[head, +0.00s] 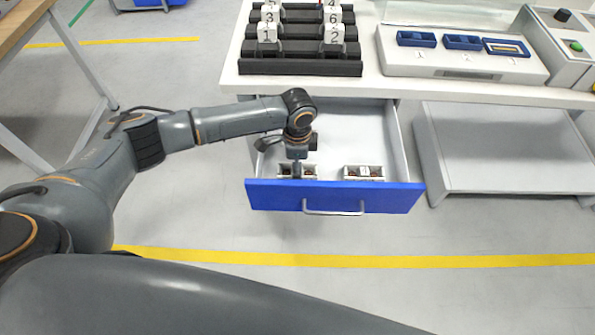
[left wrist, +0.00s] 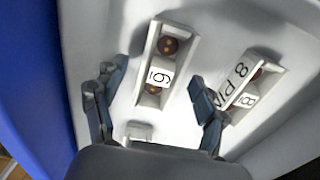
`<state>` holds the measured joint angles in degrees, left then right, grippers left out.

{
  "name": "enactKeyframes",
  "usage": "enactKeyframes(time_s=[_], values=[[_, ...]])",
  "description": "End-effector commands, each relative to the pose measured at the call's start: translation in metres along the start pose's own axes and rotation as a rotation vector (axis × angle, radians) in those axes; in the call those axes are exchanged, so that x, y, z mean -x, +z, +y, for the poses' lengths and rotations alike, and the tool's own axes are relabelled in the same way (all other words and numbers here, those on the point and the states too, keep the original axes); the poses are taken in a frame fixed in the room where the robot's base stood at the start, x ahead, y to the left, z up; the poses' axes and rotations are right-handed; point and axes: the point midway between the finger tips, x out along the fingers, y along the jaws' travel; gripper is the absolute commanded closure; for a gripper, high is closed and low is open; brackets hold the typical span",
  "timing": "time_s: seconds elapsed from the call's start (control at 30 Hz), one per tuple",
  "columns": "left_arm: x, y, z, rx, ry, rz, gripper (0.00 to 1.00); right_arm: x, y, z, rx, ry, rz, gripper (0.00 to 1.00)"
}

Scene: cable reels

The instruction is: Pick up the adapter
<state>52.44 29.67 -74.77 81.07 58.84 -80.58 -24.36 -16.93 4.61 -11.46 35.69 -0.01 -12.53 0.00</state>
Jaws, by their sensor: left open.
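The left adapter (head: 284,171) is partly hidden by my left gripper (head: 297,170) in the head view. In the left wrist view, an adapter with a white "9" or "6" label (left wrist: 166,46) and two round brown sockets lies between the open fingers of my left gripper (left wrist: 154,84), with gaps on both sides. The other adapter (head: 363,173) lies to the right in the drawer; it also shows in the left wrist view with an "8" label (left wrist: 250,92), beyond the right finger. My right gripper is out of view.
The drawer has a blue front (head: 335,196) with a metal handle. Above it, the white bench (head: 385,88) carries a black rack (head: 300,66) with numbered tags and a panel (head: 460,65) with blue holders. A grey shelf (head: 505,150) stands right of the drawer.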

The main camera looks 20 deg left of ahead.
Motion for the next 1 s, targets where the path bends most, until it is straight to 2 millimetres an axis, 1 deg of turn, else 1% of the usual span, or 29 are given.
enactKeyframes(time_s=[0.1, 0.27, 0.3, 0.37, 0.4, 0.43, 0.63, 0.73, 0.87, 1.0], values=[[0.0, 0.0, 0.0, 0.0, 0.0, 0.0, 0.28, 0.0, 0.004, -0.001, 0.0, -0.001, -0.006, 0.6], [0.0, 0.0, 0.0, 0.0, 0.0, 0.0, 0.61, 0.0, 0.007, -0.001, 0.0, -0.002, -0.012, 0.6], [0.0, 0.0, 0.0, 0.0, 0.0, 0.0, 0.69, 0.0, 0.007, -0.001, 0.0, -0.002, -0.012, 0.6], [0.0, 0.0, 0.0, 0.0, 0.0, 0.0, 0.81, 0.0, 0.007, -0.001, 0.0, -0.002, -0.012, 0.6], [0.0, 0.0, 0.0, 0.0, 0.0, 0.0, 0.89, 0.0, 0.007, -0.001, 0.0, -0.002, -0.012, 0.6], [0.001, 0.0, 0.0, 0.0, 0.0, 0.0, 0.92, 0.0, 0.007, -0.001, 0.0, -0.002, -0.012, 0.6], [0.002, 0.0, 0.0, 0.0, -0.001, 0.0, 0.92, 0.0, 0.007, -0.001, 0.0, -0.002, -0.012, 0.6], [0.008, 0.0, -0.001, 0.0, -0.002, 0.002, 0.92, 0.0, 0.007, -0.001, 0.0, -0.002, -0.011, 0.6], [0.03, 0.0, -0.001, -0.001, -0.004, 0.003, 0.92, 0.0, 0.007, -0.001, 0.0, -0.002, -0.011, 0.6], [0.059, -0.001, -0.001, -0.001, -0.004, 0.004, 0.92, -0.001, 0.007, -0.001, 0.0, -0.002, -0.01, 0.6]])
